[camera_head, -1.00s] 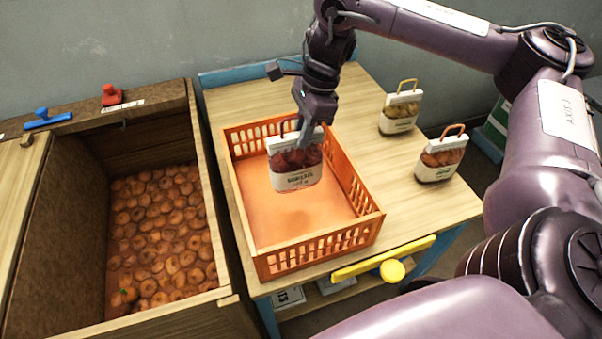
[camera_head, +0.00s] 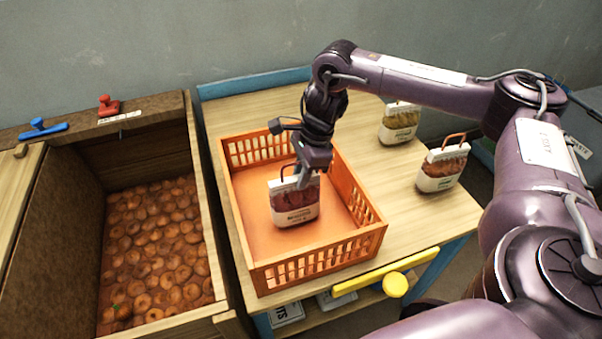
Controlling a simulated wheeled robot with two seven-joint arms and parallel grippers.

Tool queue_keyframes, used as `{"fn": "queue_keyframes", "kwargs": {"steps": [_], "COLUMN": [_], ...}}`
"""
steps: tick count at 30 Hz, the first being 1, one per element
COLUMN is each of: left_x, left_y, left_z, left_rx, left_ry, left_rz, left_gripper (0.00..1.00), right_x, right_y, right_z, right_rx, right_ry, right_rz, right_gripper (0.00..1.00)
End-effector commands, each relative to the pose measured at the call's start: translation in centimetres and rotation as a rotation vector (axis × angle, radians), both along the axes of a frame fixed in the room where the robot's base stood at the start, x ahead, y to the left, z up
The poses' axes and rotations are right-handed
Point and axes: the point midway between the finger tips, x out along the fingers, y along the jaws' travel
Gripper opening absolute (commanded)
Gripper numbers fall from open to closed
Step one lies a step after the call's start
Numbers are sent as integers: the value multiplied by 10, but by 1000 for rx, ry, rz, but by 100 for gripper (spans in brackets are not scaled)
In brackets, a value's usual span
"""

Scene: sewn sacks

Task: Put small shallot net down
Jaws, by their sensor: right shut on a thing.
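The small shallot net (camera_head: 294,203) is a dark red pack with a white top band, a white label and a dark handle. It is upright inside the orange crate (camera_head: 318,265), low near the crate floor. I cannot tell whether its bottom touches the floor. My right gripper (camera_head: 303,178) is shut on the top of the net, and its fingers partly hide the handle. The crate holds nothing else that I can see. My left gripper is not in view.
Two other packs stand right of the crate on the wooden table (camera_head: 225,105): a yellowish one (camera_head: 399,124) and an orange-brown one (camera_head: 441,168). A wooden bin (camera_head: 205,230) of onions is at the left. A yellow handle (camera_head: 390,272) is at the table's front.

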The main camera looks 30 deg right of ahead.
Motion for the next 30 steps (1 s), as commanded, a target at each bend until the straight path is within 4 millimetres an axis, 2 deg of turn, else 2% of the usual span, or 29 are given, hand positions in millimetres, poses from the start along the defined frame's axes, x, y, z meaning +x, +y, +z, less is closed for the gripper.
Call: {"fn": "queue_keyframes", "kwargs": {"steps": [3, 4, 9, 20, 24, 28, 30], "left_x": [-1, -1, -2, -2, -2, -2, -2], "left_y": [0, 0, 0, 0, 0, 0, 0], "left_z": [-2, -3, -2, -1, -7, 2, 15], "left_rx": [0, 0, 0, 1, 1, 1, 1], "left_ry": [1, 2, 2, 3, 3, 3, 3], "left_rz": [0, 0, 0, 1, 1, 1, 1], "left_gripper": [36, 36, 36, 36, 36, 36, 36], "right_x": [1, 0, 0, 0, 0, -2, -3], "right_y": [1, 0, 0, -1, -6, -14, -18], "right_z": [-2, -3, -3, 3, 22, 56, 74], "right_rx": [2, 0, 0, 0, 1, 1, -1], "right_ry": [-2, 1, 0, -2, -4, -6, -6], "right_rz": [1, 0, 0, -1, -1, -2, -1], "right_gripper": [0, 19, 40, 40, 40, 40, 40]}}
